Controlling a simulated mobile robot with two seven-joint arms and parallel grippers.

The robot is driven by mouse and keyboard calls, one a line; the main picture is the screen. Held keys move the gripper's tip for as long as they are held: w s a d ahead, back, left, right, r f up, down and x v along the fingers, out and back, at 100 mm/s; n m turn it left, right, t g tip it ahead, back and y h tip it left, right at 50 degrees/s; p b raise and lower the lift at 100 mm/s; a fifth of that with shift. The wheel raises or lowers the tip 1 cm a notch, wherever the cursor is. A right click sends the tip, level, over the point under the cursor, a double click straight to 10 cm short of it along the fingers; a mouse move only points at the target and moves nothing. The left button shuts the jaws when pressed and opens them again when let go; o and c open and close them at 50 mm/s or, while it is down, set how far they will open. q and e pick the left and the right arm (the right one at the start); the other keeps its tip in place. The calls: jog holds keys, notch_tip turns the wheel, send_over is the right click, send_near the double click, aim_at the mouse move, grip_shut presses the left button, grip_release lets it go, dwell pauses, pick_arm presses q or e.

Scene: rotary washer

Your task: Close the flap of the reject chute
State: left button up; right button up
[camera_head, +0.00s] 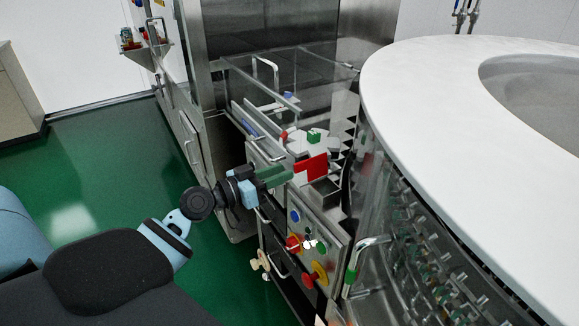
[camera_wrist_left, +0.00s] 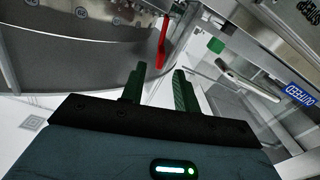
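The red flap (camera_head: 311,168) is a small flat plate beside a grey open box (camera_head: 325,190), seemingly the reject chute. In the left wrist view the flap (camera_wrist_left: 162,43) shows nearly edge-on, standing up beyond my fingertips. My left gripper (camera_head: 278,175) reaches in from the left with its green fingers pointing at the flap. In the wrist view the gripper (camera_wrist_left: 156,80) has its two fingers apart with nothing between them. Whether a fingertip touches the flap I cannot tell. The flap's hinge is not clear. My right gripper is not in view.
A clear guard (camera_head: 310,75) rises behind the flap. A control panel (camera_head: 310,245) with coloured buttons is below it. A large white round top (camera_head: 430,100) fills the right. Green floor (camera_head: 90,160) is free at left.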

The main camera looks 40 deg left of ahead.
aim_at(312, 169)
pick_arm(q)
jog(key=shift+p+x, duration=0.35)
jog(key=shift+x, duration=1.6)
grip_shut()
